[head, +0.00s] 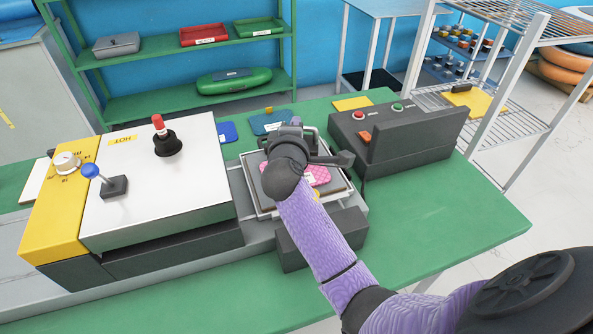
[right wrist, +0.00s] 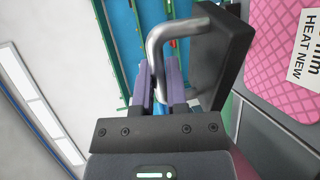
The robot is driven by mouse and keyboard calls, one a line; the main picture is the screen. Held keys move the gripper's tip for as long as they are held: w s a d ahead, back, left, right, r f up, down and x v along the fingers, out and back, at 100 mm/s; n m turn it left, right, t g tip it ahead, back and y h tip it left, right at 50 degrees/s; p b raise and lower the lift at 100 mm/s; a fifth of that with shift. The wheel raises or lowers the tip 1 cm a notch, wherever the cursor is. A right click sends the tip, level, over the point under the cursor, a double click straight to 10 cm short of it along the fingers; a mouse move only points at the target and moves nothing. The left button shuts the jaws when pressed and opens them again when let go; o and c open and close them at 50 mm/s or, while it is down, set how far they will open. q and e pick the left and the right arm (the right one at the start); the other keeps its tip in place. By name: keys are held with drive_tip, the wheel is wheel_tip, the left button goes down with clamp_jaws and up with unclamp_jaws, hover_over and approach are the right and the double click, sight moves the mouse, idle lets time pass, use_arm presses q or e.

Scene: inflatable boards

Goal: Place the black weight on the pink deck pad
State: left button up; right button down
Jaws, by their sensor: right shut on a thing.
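The pink deck pad (head: 319,176) lies on a light-framed tray at the middle of the table, partly hidden by my right arm. It also shows at the right edge of the right wrist view (right wrist: 276,48), with a white label reading "HEAT NEW". My right gripper (right wrist: 163,78) is shut on the metal handle of the black weight (right wrist: 226,55). In that view the weight appears beside the pad; its height above the tray is unclear. In the head view my right gripper (head: 287,142) is over the tray's far side and hides most of the weight. My left gripper is not in view.
A white hot-plate unit (head: 180,190) with a red-topped lever and blue knob stands left of the tray. A dark control box (head: 400,140) with buttons stands right. Blue pads (head: 228,131) lie behind. The green table (head: 450,215) is clear at front right.

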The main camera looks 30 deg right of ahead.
wheel_tip(320, 180, down, 8)
drive_tip(key=b, duration=0.3)
drive_tip(key=shift+r, duration=0.1)
drive_tip(key=shift+f+b, duration=0.35)
drive_tip(key=shift+f, duration=0.05)
drive_tip(key=shift+r, duration=0.15)
drive_tip(key=c, duration=0.7)
unclamp_jaws()
drive_tip(key=shift+o, duration=0.2)
drive_tip(key=p+v, duration=0.4)
drive_tip(key=v, duration=0.8)
drive_tip(key=shift+p, duration=0.4)
